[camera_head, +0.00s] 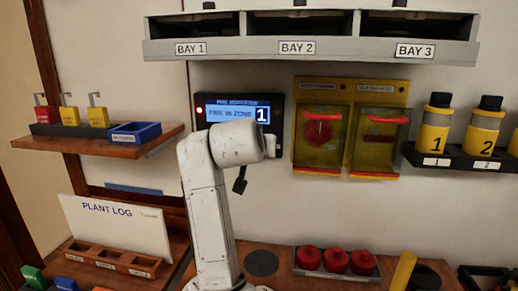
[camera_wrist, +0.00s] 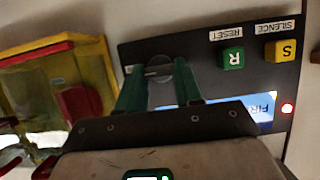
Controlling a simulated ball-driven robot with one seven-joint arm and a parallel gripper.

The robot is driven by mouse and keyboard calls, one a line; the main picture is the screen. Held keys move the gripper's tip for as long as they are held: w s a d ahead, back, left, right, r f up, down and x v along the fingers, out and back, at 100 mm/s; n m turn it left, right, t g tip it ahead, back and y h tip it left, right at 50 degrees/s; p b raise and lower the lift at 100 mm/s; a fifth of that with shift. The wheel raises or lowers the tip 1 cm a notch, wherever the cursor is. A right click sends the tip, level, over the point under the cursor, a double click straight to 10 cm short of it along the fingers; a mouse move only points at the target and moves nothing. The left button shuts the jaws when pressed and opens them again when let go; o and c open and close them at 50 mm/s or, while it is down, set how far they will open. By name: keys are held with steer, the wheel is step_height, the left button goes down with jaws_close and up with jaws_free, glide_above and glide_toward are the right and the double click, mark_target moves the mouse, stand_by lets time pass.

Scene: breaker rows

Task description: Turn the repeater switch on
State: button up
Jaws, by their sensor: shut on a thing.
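A red light (camera_wrist: 288,108) glows on the panel. Two yellow-framed clear covers (camera_head: 318,140) hang close to the panel's right. A shelf (camera_head: 95,145) is at left, and several yellow bottles (camera_head: 436,127) stand at right. Red knobs (camera_head: 336,261) sit on the bench below.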

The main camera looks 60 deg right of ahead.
steer(key=shift+f, duration=0.1)
stand_by(0.3)
steer(key=o, duration=1)
steer(key=shift+o, duration=0.2)
steer(key=shift+a, duration=0.1)
steer(key=b+v, duration=0.1)
steer(key=v, duration=0.9)
steer(key=shift+s+a+r, duration=0.2)
steer(key=shift+a+r, duration=0.05)
steer(key=shift+a, duration=0.05)
